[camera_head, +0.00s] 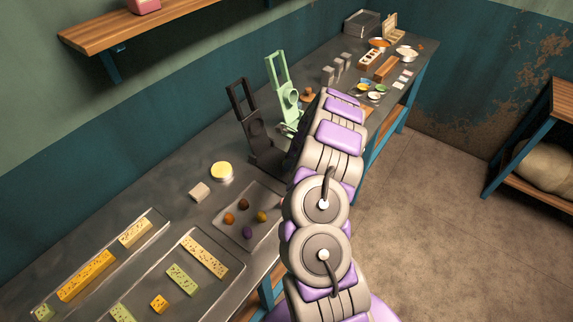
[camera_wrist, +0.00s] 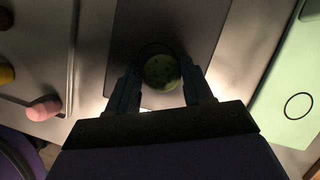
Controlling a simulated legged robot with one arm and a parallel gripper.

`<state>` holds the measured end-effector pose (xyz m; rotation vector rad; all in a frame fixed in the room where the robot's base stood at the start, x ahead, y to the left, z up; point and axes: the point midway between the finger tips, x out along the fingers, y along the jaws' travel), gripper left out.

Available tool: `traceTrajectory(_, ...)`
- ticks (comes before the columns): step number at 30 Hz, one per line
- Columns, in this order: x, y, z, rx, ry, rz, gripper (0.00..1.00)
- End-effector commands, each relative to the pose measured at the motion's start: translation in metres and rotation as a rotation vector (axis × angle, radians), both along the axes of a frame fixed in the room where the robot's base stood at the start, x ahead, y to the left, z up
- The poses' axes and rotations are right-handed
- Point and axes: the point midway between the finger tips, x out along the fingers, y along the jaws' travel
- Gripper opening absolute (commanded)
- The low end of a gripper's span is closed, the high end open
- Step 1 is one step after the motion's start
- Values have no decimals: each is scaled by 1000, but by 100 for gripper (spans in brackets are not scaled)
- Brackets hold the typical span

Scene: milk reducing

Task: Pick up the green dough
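The green dough (camera_wrist: 162,71) is a small dark-speckled round piece in the wrist view. It lies over the dark surface of the black press (camera_wrist: 193,25), near a thin dark ring. My gripper (camera_wrist: 161,80) has its two fingers apart, one on each side of the dough. The dough about fills the space between the fingertips, and I cannot tell whether they touch it. In the head view the black press (camera_head: 262,135) stands upright on the counter. My arm hides the gripper and the dough there.
A light green press (camera_head: 288,95) stands beyond the black one, with its edge close in the wrist view (camera_wrist: 292,85). A tray (camera_head: 272,199) holds several coloured balls. Trays of dotted bars (camera_head: 182,278) lie nearer. Bowls and boxes crowd the far counter.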

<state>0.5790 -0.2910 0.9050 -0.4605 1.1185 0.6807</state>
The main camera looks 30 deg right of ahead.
Motion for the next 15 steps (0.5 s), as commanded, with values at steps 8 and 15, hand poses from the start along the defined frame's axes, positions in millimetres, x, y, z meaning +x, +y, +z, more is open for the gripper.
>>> traceTrajectory(8,1,1,-2,8,1,4,26)
traceTrajectory(15,1,1,-1,7,0,3,16)
